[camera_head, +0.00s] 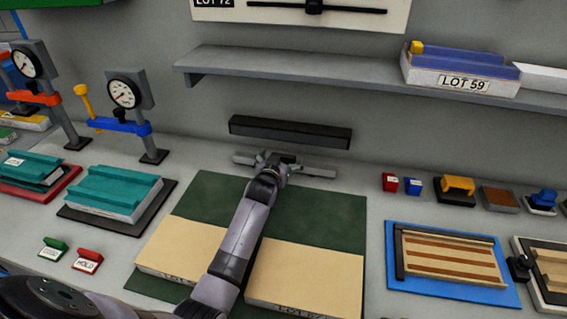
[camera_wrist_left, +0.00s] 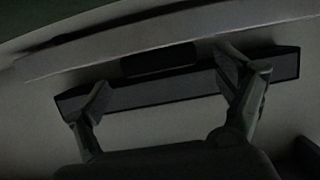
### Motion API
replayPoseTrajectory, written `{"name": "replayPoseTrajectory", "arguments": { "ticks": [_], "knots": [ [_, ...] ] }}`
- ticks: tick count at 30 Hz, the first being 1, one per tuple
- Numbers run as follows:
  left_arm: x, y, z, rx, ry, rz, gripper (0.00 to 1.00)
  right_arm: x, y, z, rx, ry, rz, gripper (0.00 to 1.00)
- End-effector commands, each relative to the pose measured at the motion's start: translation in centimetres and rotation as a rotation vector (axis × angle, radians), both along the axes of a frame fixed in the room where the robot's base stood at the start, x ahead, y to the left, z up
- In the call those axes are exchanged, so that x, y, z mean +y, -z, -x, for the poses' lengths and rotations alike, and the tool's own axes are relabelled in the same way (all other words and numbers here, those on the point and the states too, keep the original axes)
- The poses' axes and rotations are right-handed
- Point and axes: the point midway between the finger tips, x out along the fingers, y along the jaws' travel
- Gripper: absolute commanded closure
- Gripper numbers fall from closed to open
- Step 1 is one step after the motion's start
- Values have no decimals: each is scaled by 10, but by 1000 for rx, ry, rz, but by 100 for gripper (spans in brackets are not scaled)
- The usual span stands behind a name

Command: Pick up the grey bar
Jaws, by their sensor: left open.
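The grey bar (camera_head: 318,171) lies lengthwise from left to right on the counter, just behind the green mat, in the head view. My left gripper (camera_head: 274,166) is over its middle and hides that part. The left wrist view is dark; the left gripper (camera_wrist_left: 168,88) shows there with its two fingers wide apart. A long dark bar (camera_wrist_left: 170,92) runs across between and behind the fingers, with a small black block (camera_wrist_left: 158,60) beside it. I cannot tell if this is the grey bar, or whether the fingers touch anything. My right gripper is not seen.
A black bar (camera_head: 290,133) stands close behind the grey bar, by the wall. A shelf (camera_head: 300,74) overhangs the back. Two beige panels (camera_head: 305,275) lie on the green mat (camera_head: 325,215). Dial gauges (camera_head: 125,93) stand left; small coloured blocks (camera_head: 412,186) are right.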

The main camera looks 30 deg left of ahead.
Motion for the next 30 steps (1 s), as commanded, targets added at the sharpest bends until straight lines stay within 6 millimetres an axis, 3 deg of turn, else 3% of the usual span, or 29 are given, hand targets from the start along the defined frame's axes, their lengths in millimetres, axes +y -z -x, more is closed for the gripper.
{"name": "replayPoseTrajectory", "arguments": {
  "ticks": [11,30],
  "knots": [
    [2,3,-8,0,0,1,10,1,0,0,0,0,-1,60],
    [2,3,-7,1,1,1,52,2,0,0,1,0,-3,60]
  ]
}}
